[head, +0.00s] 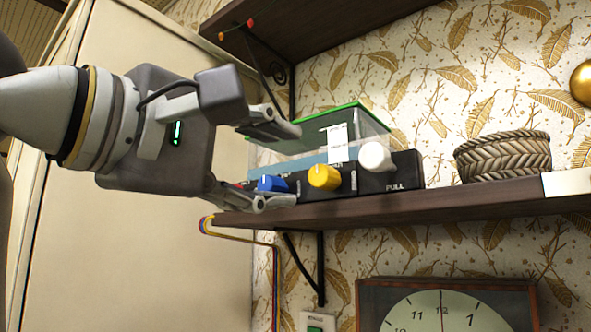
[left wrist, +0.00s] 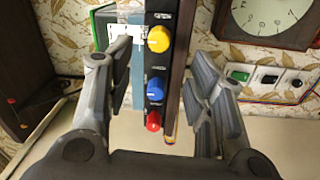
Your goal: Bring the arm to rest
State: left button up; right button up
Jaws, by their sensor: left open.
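My left gripper (head: 285,165) reaches in from the left in the head view, beside the left end of a wall shelf. Its two fingers are spread apart with nothing held between them. A black control box (head: 404,172) with white (head: 376,157), yellow (head: 324,177) and blue (head: 272,184) knobs sits on the shelf just beyond the fingers. In the left wrist view, the open fingers of my left gripper (left wrist: 160,75) stand on either side of the box, and a red knob (left wrist: 153,121) shows nearest. Contact with the box cannot be told. My right gripper is not in view.
The shelf (head: 450,200) also bears a woven basket (head: 503,156). A clear box with a green lid (head: 310,128) is behind the controls. An upper shelf (head: 330,22) hangs above. A tall pale cabinet (head: 140,250) stands behind my arm. A clock (head: 440,312) is below.

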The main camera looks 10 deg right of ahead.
pick_arm(q)
jog(key=shift+v, duration=0.9)
